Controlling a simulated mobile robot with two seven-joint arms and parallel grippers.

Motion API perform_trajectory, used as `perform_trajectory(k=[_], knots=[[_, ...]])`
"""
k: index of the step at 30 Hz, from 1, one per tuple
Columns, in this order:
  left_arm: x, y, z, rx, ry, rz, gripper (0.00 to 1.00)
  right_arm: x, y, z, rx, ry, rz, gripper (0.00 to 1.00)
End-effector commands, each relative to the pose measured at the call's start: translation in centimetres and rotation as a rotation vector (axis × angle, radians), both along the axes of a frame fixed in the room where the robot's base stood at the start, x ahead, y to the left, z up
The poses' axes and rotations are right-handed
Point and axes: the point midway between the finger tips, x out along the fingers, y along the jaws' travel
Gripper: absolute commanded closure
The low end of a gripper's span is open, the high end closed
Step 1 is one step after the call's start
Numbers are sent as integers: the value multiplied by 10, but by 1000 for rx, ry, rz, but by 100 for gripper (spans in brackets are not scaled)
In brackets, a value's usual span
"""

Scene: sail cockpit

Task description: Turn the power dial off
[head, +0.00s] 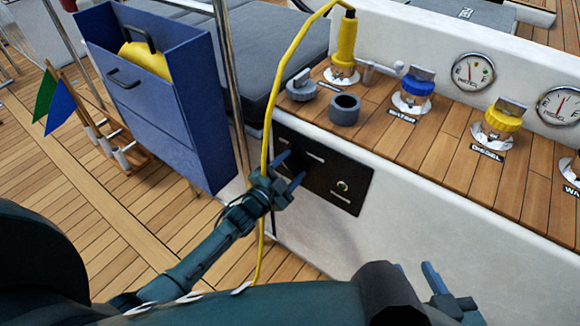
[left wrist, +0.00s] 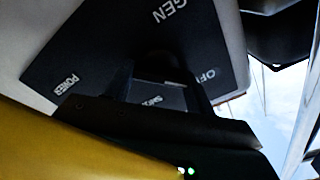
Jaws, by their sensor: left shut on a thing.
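The black power panel (head: 325,188) is set in the white cockpit side below the wooden ledge. My left gripper (head: 291,168) is at the left part of the panel, shut on the dark power dial (left wrist: 155,62). The dial is mostly hidden by the fingers, so its pointing direction is not clear. My right gripper (head: 437,280) shows only partly at the bottom right, away from the panel; its opening is unclear.
A yellow cable (head: 269,120) hangs past my left gripper from the yellow plug (head: 346,42). A metal post (head: 234,90) and a blue box (head: 170,105) stand left.

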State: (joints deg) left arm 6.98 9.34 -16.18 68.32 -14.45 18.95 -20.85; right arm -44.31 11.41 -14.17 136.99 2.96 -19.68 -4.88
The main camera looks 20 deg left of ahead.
Motion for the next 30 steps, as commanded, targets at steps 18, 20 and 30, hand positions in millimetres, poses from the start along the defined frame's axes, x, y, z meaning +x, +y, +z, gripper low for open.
perform_trajectory(k=[18,20,30], knots=[[0,0,0,-7,3,-1,32,0,-1,1,2,-1,-3,64],[0,0,0,-7,3,-1,28,0,-1,1,1,-1,-3,64],[-3,1,0,-7,4,0,24,0,-1,2,1,0,-3,64]])
